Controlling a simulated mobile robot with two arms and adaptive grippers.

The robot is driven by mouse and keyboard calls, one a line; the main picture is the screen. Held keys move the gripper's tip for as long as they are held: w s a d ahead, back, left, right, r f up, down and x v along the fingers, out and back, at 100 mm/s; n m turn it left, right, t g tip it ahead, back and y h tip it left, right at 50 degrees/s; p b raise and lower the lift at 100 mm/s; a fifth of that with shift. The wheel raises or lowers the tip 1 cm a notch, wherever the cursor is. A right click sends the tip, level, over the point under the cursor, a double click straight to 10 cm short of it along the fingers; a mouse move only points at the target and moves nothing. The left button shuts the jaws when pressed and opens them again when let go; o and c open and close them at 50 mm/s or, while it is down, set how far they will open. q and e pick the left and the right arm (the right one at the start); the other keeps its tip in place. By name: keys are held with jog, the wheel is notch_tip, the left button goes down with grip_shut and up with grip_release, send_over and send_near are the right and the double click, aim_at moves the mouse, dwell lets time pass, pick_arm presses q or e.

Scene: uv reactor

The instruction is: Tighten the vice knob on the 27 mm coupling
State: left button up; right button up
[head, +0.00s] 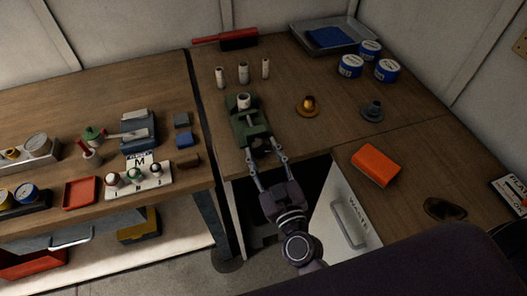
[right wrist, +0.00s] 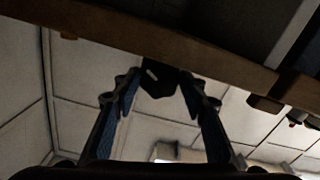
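The green vice (head: 250,122) stands at the front edge of the right-hand bench. A short pale cylinder (head: 243,101), perhaps the coupling, sits at its far end; its size cannot be read. My right gripper (head: 266,158) reaches up to the near end of the vice from the front. In the right wrist view a dark knob (right wrist: 158,83) under the bench edge shows between my right fingertips (right wrist: 160,78). One finger is on each side; the fingers are spread, and I cannot tell if they touch it. My left gripper is not in view.
The wooden bench edge (right wrist: 230,68) passes close above the fingers. An orange box (head: 376,165) lies to the right. A brass flanged piece (head: 308,106) and a grey one (head: 372,110) stand behind. A white panel with a handle (head: 349,224) is below the bench.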

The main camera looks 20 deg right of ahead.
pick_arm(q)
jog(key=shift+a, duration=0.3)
pick_arm(e)
jog(key=c, duration=0.6)
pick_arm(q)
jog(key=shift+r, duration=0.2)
pick_arm(e)
jog(key=m+p, duration=0.2)
jog(key=shift+r+m, duration=0.15)
jog(key=shift+m, duration=0.25)
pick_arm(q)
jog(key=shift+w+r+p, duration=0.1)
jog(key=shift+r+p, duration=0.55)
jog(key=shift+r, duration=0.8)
pick_arm(e)
jog(key=shift+m, duration=2)
jog(key=o, duration=1.2)
jog(key=shift+c, duration=0.2)
